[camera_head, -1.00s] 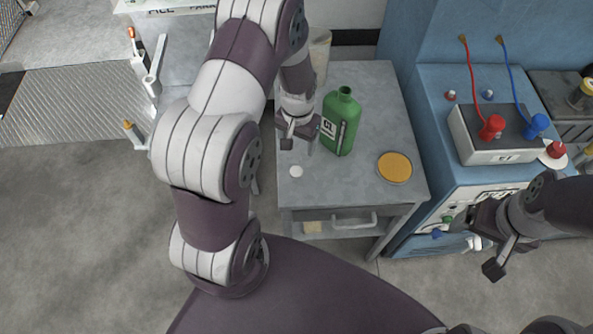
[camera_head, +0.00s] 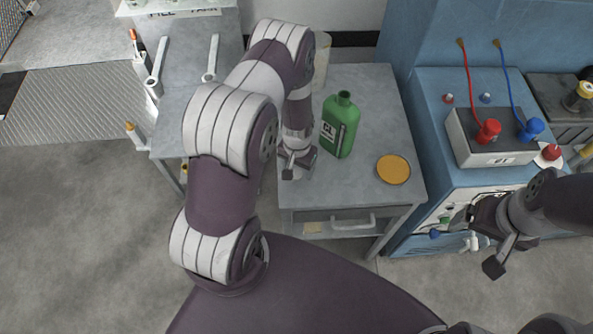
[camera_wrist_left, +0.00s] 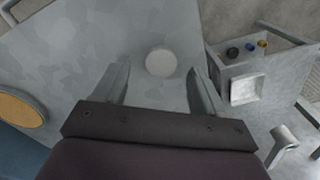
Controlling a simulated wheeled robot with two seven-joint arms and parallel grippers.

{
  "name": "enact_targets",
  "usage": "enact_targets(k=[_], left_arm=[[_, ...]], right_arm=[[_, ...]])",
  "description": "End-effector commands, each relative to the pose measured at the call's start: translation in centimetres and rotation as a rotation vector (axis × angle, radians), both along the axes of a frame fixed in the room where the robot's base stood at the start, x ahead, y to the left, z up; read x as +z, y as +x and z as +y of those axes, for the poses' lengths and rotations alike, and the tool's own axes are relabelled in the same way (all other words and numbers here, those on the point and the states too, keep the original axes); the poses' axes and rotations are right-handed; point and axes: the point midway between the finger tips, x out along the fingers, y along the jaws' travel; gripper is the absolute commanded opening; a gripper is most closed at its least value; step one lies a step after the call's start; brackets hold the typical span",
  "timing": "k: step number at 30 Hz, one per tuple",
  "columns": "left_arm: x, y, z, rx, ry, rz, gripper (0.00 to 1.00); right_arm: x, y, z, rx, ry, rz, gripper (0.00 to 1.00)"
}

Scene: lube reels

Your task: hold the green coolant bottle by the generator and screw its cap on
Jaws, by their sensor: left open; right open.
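The green coolant bottle (camera_head: 340,124) stands upright on the grey cart, its dark neck opening showing no cap. The white cap (camera_wrist_left: 160,62) lies flat on the cart top in the left wrist view, ahead of and between the fingers; in the head view my left gripper hides it. My left gripper (camera_head: 297,168) is open and empty, low over the cart to the left of the bottle; it also shows in the left wrist view (camera_wrist_left: 160,85). My right gripper (camera_head: 485,238) is open and empty, in front of the blue generator (camera_head: 425,110) at the right.
The grey cart (camera_head: 375,85) also carries an orange-yellow disc (camera_head: 393,169) right of the bottle. A battery box (camera_head: 490,135) with red and blue clamps sits on the generator. A second grey stand (camera_head: 185,105) with tools is at the left. The cart's back right is clear.

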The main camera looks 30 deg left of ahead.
Motion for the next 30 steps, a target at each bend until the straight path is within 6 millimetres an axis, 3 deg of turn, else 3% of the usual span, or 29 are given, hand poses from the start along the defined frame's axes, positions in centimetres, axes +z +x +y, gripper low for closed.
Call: enact_targets(k=[4,14,18,19,20,30], left_arm=[[-1.26,0.01,0.02,0.000,0.000,-0.001,0.71],[-1.36,0.05,0.03,0.000,0.000,-0.002,0.71],[-1.35,0.05,0.03,0.000,0.000,-0.002,0.26],[-1.35,0.05,0.03,0.000,0.000,-0.001,0.16],[-1.35,0.05,0.03,0.000,0.000,-0.001,0.12],[-1.01,0.10,0.03,0.000,0.000,-0.002,0.12]], right_arm=[[0.18,-0.02,0.00,0.000,0.000,0.001,0.91],[0.13,-0.03,0.00,0.000,0.000,0.001,0.91],[0.13,-0.02,0.00,0.000,0.000,0.001,0.91],[0.13,-0.02,0.00,0.000,0.000,0.001,0.91],[0.13,-0.02,0.00,0.000,0.000,0.001,0.91],[0.06,-0.02,0.00,0.000,0.000,0.001,0.91]])
